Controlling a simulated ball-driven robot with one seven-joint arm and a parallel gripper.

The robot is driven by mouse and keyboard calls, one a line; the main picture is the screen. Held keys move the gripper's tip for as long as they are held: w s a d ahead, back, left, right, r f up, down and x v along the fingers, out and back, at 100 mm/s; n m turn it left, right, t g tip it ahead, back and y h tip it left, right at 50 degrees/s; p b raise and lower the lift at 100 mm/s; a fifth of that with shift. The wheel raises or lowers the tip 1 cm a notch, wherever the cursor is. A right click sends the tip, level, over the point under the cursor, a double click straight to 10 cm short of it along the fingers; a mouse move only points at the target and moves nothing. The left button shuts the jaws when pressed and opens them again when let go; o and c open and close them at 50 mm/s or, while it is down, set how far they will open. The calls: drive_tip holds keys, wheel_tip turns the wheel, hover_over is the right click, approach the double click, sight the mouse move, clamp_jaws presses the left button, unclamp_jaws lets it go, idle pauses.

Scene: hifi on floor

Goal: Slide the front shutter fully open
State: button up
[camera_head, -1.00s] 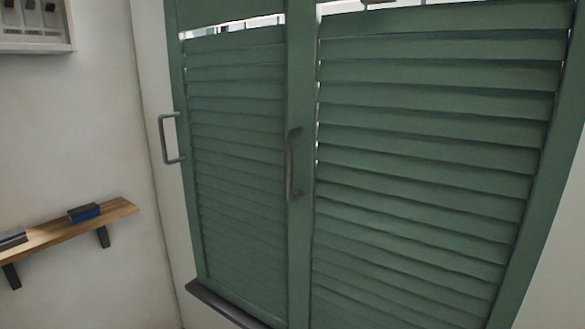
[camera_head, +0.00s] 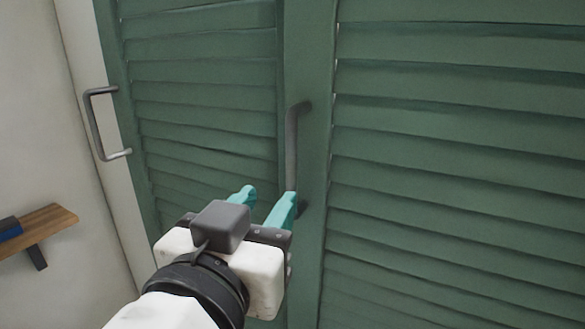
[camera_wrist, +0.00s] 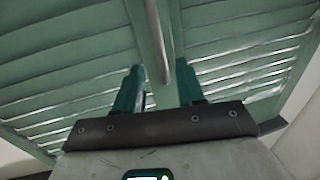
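Green louvred shutters fill most of the head view. The right shutter panel (camera_head: 440,150) carries a dark grey vertical bar handle (camera_head: 292,150) on its left stile. The left shutter panel (camera_head: 200,90) has a similar handle (camera_head: 93,125) at its left edge. My gripper (camera_head: 267,195) has teal fingers, spread apart and empty, near the lower part of the middle handle. In the wrist view, this handle (camera_wrist: 159,40) shows between the two open fingers (camera_wrist: 158,68), nearer the right one. The handle's lower end is partly hidden by a finger in the head view.
A pale wall stands to the left. A wooden shelf (camera_head: 50,222) on a dark bracket, with a dark blue item (camera_head: 9,228) on it, sits at lower left. The shutter face right of the middle handle is clear.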

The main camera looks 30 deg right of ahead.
sight(290, 172)
drive_tip(key=p+x, duration=0.2)
drive_tip(key=x, duration=0.8)
drive_tip(key=shift+w+d, duration=0.15)
drive_tip(key=shift+d, duration=0.05)
drive_tip(key=shift+c, duration=0.3)
clamp_jaws()
